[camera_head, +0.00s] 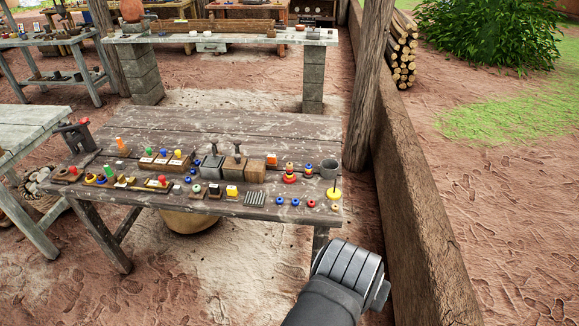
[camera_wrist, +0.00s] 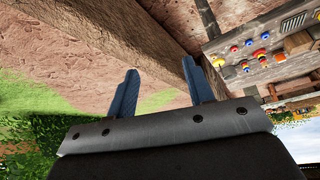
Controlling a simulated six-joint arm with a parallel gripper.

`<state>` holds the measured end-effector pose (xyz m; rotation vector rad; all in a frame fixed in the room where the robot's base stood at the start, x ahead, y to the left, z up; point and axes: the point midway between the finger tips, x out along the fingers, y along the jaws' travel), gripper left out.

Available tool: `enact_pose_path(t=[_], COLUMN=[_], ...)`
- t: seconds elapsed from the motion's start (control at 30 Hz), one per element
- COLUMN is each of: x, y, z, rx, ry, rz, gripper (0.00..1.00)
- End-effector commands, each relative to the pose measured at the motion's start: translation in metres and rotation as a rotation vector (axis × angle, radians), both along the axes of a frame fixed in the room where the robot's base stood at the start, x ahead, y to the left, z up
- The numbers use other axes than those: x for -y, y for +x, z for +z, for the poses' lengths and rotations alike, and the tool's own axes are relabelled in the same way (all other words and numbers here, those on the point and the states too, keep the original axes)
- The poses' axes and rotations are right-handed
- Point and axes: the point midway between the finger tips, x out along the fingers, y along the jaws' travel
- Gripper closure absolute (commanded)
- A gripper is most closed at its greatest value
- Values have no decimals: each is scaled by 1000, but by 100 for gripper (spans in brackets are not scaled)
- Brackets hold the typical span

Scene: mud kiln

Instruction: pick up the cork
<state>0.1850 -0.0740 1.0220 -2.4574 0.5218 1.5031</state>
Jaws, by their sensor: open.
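I cannot make out the cork for certain among the many small things on the worn wooden table (camera_head: 190,124). In the head view my arm's end shows at the lower right, in front of the table's right front corner and apart from it. In the wrist view my gripper (camera_wrist: 158,80) has its two blue fingers spread, with nothing between them. The tabletop also shows in the wrist view (camera_wrist: 237,75), at the upper right, beyond the fingers.
A wooden post (camera_head: 371,85) and low wall (camera_head: 412,170) stand to the right. The table's back strip is clear.

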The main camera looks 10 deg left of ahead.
Motion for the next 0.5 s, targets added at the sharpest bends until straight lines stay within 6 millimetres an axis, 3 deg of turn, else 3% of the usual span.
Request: enact_pose_path(t=[0.5], x=[-13], y=[18], z=[-25], rx=[-353], ry=[230], rz=[220], gripper=[52])
